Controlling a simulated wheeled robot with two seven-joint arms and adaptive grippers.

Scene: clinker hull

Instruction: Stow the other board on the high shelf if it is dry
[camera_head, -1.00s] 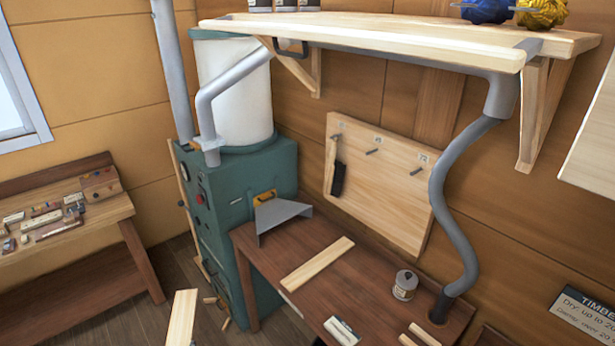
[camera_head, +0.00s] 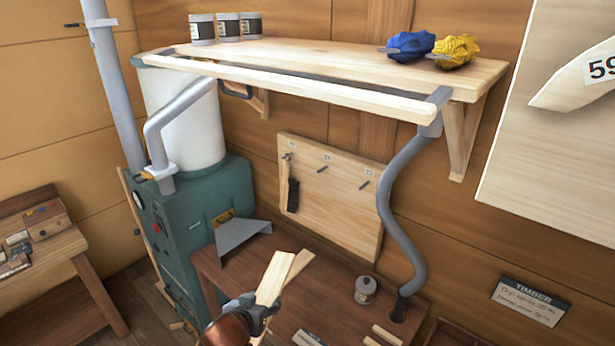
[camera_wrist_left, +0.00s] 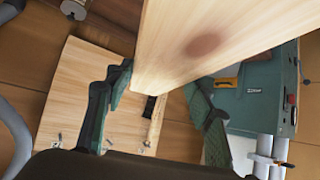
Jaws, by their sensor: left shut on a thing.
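My left gripper (camera_head: 262,308) is shut on a pale board (camera_head: 274,278), held up above the bench. In the left wrist view this board (camera_wrist_left: 215,40) fills the upper middle between the fingers and shows a brown knot. Another pale board (camera_head: 300,264) lies on the bench behind it, partly hidden. The high shelf (camera_head: 330,65) is on the wall, with a long pale rail (camera_head: 300,86) along its front and grey metal at the ends. A timber sign (camera_head: 530,299) mentions dry and damp; its small print is hard to read. My right gripper is not in view.
Several tins (camera_head: 227,27) and blue (camera_head: 408,45) and yellow (camera_head: 455,50) bundles stand on the shelf. A grey hose (camera_head: 398,225) drops from its right end. A dark tool (camera_head: 293,195) hangs on the peg panel (camera_head: 330,205). A tin (camera_head: 366,289) stands on the bench (camera_head: 325,295).

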